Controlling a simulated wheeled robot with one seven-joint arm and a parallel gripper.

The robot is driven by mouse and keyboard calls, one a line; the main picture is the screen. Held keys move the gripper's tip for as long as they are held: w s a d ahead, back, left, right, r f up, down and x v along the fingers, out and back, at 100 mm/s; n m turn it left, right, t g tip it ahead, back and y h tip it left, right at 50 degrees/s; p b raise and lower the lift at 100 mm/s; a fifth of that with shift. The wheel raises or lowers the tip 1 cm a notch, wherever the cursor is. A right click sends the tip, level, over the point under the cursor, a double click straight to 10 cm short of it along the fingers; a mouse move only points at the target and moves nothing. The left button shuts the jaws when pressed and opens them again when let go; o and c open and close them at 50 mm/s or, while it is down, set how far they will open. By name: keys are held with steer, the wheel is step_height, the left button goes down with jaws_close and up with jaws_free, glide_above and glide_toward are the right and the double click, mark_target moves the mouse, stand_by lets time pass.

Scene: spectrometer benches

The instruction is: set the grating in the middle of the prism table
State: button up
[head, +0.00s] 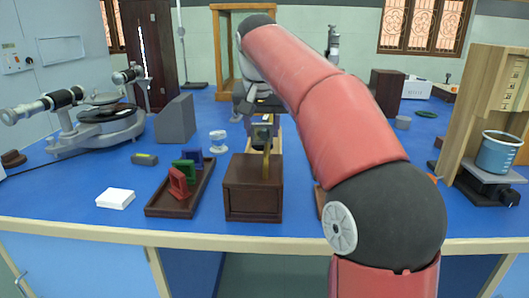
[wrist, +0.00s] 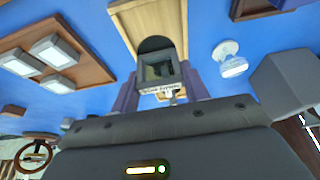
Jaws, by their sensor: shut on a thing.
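My gripper (wrist: 158,88) is shut on the grating (wrist: 160,72), a small dark square frame with a printed label facing the wrist camera. In the head view my gripper (head: 263,122) is above the blue bench, behind the dark wooden box, and the grating is hard to make out there. The spectrometer (head: 95,125) stands at the far left of the head view, with its round prism table (head: 102,98) in the middle between the two tubes. The gripper is well to the right of the prism table and apart from it.
A dark wooden box (head: 252,198) and a tray (head: 158,211) with red, green and blue framed pieces stand at the front. A grey block (head: 175,119) and a small white stand (head: 218,141) lie between gripper and spectrometer. A white block (head: 115,198) is front left.

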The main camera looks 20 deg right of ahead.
mark_target(262, 136)
steer(key=shift+f+b, duration=2.05)
steer(key=shift+f, duration=0.1)
steer(key=o, duration=1.1)
steer(key=shift+s+r, duration=0.1)
steer(key=shift+r, duration=0.35)
steer(key=p+v, duration=0.4)
steer(key=v, duration=0.7)
steer(key=shift+r, duration=0.2)
steer(key=shift+s, duration=0.1)
